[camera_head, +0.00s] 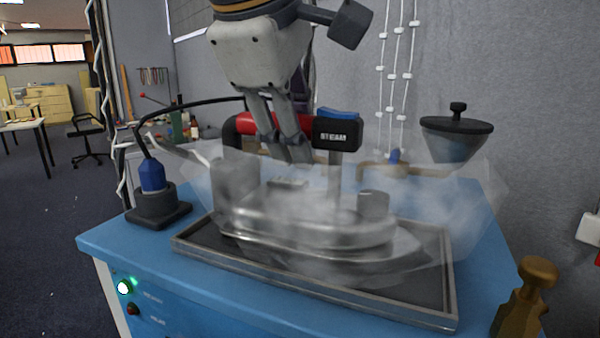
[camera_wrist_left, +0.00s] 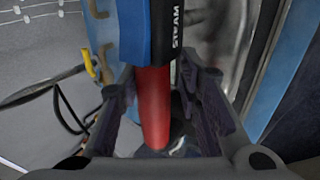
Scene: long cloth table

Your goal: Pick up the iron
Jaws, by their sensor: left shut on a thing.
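The iron (camera_head: 310,230) is a grey metal steam iron with a red handle (camera_wrist_left: 153,105) and a black block marked STEAM (camera_head: 337,133). It is in the tray (camera_head: 190,250) on the blue table; steam blurs its body, and I cannot tell whether its base touches the tray. My left gripper (camera_head: 285,150) reaches down from above, with its fingers at the handle. In the left wrist view the red handle lies between the two fingers, which are shut on it. The fingers hide part of the handle. My right gripper is not in view.
A black socket with a blue plug (camera_head: 152,178) stands at the table's left, and a black cable arches from it toward the iron. A dark-lidded funnel vessel (camera_head: 456,140) is behind right. A brass-coloured knobbed piece (camera_head: 525,295) stands at the front right corner.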

